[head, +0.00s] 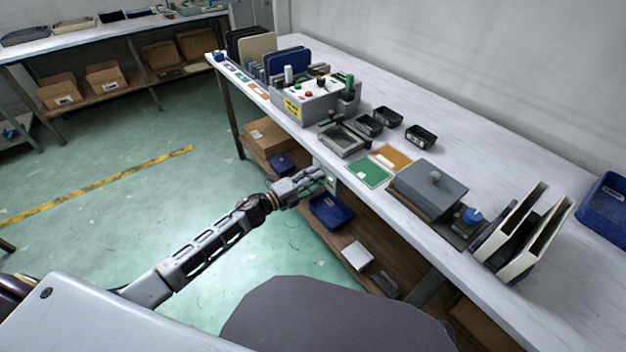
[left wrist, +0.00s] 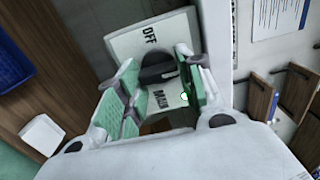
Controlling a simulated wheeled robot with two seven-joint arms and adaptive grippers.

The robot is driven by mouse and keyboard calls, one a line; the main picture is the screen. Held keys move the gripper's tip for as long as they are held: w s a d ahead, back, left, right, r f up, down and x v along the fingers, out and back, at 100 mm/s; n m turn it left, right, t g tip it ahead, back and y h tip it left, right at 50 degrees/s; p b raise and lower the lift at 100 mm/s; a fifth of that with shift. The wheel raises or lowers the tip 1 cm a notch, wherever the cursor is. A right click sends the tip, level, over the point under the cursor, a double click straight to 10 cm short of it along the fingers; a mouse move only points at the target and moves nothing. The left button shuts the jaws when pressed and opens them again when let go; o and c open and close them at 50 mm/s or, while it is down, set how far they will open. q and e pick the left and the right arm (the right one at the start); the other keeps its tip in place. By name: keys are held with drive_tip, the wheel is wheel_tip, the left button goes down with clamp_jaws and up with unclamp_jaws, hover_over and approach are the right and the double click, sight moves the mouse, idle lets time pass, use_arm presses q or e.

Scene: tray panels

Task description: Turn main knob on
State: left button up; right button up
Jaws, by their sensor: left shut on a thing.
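The main knob (left wrist: 157,68) is a round black knob on a pale plate (left wrist: 124,43) in the left wrist view. "OFF" is printed above the knob and "MAIN" below it. A small pale green spot shows on the plate beside "MAIN". My left gripper (left wrist: 160,84) has its green-padded fingers on either side of the knob and is shut on it. Part of the knob's face is hidden by the right finger. In the head view my left gripper (head: 322,177) is at the plate under the worktable's front edge. My right gripper is in neither view.
The worktable (head: 460,170) carries a grey control box (head: 317,105), small black trays, a lidded grey box (head: 430,190) and upright panels. A shelf below holds a blue bin (head: 330,211) and a cardboard box.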

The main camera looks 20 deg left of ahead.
use_arm(q)
drive_tip(key=shift+f, duration=0.1)
drive_tip(key=o, duration=1)
drive_tip(key=shift+s, duration=0.1)
drive_tip(key=shift+v, duration=5.9)
drive_tip(key=shift+a, duration=0.1)
